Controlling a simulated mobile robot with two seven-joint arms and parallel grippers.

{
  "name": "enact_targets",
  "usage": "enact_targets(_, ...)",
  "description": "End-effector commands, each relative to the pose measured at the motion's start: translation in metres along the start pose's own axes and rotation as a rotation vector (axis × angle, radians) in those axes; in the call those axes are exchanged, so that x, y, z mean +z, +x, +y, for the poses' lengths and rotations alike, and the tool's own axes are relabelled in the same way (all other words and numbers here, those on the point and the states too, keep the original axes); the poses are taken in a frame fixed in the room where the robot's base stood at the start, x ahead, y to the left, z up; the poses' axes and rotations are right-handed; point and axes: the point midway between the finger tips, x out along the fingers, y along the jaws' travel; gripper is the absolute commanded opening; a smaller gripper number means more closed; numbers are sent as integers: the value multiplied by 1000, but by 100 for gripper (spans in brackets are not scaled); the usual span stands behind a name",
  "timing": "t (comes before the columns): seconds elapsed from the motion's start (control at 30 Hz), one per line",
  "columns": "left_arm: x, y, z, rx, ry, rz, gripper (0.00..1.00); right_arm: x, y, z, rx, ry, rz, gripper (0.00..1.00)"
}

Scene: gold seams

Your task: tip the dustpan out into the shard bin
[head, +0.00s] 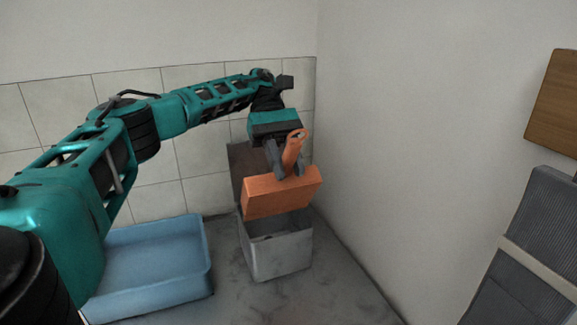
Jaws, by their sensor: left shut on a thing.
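The orange dustpan (283,192) is above the shard bin, its pan tilted steeply and its handle pointing up. My left gripper (287,172) is shut on the dustpan at its handle. The shard bin (278,254) is a grey, open-topped box on the floor near the corner. Its dark lid (248,163) stands open at the back. The pan covers part of the bin's opening, and a little of the dark inside shows below it. I cannot make out any shards. My right gripper is not in view.
A blue tray (160,262) lies on the floor left of the bin. Walls close in behind and to the right. A wooden board (556,103) and a grey ribbed thing with a pale strap (535,245) are at the right edge. Floor in front of the bin is clear.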

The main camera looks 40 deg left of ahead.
Motion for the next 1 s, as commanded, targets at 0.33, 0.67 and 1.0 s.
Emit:
enact_targets(0.33, 0, -3, 0, 5, 1, -8, 0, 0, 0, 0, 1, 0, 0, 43)
enact_targets(0.67, 7, -8, 0, 6, 1, -6, 0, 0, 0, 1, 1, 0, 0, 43)
enact_targets(1.0, 0, -3, 0, 5, -1, -9, 0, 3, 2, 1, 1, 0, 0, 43)
